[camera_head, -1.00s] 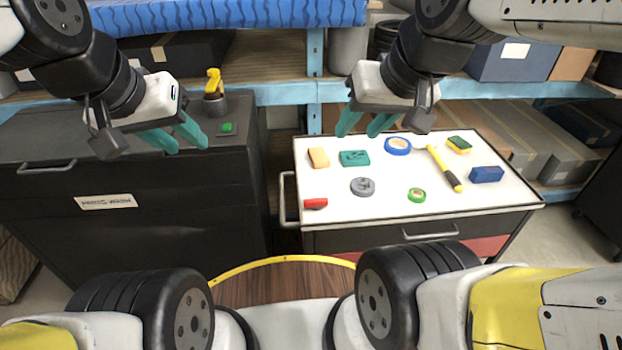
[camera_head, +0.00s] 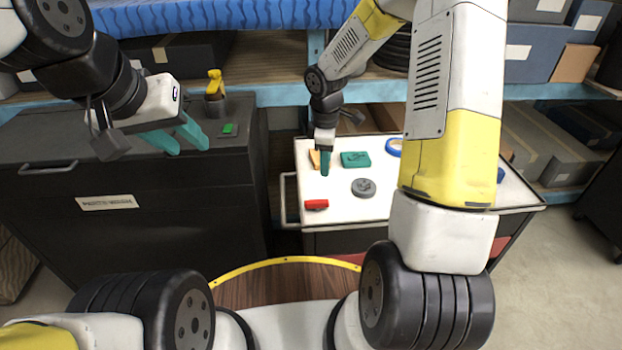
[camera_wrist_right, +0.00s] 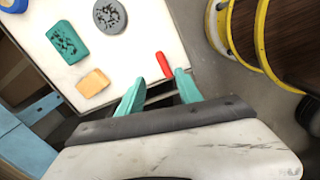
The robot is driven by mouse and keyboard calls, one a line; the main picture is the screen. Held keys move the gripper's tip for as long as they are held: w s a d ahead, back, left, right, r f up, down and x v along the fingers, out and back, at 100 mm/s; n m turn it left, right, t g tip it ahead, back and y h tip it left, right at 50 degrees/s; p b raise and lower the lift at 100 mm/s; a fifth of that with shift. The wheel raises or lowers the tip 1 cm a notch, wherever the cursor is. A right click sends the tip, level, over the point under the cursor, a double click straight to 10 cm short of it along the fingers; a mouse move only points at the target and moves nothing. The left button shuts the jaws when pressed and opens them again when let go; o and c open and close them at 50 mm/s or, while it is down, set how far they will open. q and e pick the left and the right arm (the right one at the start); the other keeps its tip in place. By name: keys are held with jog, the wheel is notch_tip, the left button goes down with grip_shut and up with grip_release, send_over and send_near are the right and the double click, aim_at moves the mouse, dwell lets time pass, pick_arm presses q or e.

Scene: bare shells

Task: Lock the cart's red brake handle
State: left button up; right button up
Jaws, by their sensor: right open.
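The white-topped cart (camera_head: 340,208) stands right of centre in the head view. Its red brake handle (camera_head: 316,205) sits at the near left corner of the top. My right gripper (camera_head: 325,170) points down over the cart's left part, a little beyond the handle. In the right wrist view the red handle (camera_wrist_right: 163,65) appears just ahead of and between the open fingertips (camera_wrist_right: 160,82), with nothing between them. I cannot tell the remaining distance. My left gripper (camera_head: 190,147) is open and empty beside the dark cabinet's top.
On the cart are an orange block (camera_wrist_right: 93,83), a teal block (camera_head: 356,159), a grey disc (camera_head: 363,187) and blue tape (camera_head: 394,147). My right arm hides the cart's right part. A dark cabinet (camera_head: 120,175) with a green button (camera_head: 229,129) and yellow-topped bottle (camera_head: 215,84) stands left.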

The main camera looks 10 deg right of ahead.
aim_at(317, 201)
jog(key=f+n, duration=0.1)
jog(key=f, duration=0.1)
jog(key=w+a+f, duration=0.1)
jog(key=f, duration=0.2)
jog(key=a+f+n, duration=0.1)
jog(key=f, duration=0.2)
jog(key=shift+w+f+n+g, duration=0.2)
jog(key=shift+w+n+g, duration=0.1)
jog(key=shift+g, duration=0.1)
notch_tip(317, 201, down, 8)
jog(key=shift+r, duration=0.1)
jog(key=shift+c, duration=0.2)
grip_shut()
